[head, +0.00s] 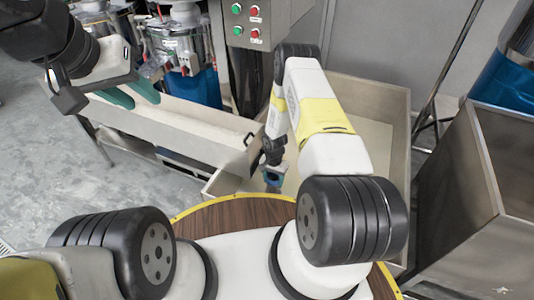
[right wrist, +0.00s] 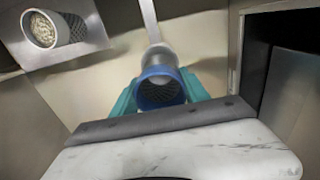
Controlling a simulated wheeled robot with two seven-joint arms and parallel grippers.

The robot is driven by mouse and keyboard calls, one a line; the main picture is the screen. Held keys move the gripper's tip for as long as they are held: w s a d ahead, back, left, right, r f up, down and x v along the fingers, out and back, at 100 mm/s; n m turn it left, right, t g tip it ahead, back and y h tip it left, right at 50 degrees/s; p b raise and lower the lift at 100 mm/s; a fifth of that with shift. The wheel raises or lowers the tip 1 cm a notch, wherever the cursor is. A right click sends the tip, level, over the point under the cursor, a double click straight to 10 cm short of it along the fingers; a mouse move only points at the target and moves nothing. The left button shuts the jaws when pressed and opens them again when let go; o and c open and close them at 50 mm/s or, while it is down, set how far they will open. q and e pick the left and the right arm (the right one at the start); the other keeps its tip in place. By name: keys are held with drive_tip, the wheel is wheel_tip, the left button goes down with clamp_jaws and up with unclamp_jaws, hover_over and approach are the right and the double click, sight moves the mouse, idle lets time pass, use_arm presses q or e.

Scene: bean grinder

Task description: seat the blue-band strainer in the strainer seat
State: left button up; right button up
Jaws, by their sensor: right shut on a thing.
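The blue-band strainer (right wrist: 160,90) is between the teal fingers of my right gripper (right wrist: 158,100) in the right wrist view. It has a blue ring, a dark mesh inside and a light handle going up. In the head view the blue-band strainer (head: 272,178) shows small and partly hidden below my right gripper (head: 272,165), over the metal trough. My left gripper (head: 130,93) is at the upper left with its teal fingers apart and empty. I cannot tell for certain which part is the strainer seat.
A mesh cylinder with pale grains (right wrist: 45,30) sits on a metal plate at the upper left of the right wrist view. The metal trough (head: 385,95) has high walls around my right arm. A control box (head: 250,20) hangs behind. A steel bin (head: 495,190) stands at the right.

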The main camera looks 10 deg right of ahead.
sight(273, 189)
drive_tip(key=shift+f, duration=0.8)
drive_tip(key=shift+f, duration=2.55)
idle(0.7)
drive_tip(key=o, duration=1.6)
drive_tip(key=shift+c, duration=0.2)
wheel_tip(273, 189, up, 8)
drive_tip(key=shift+f, duration=0.1)
drive_tip(key=shift+s, duration=0.1)
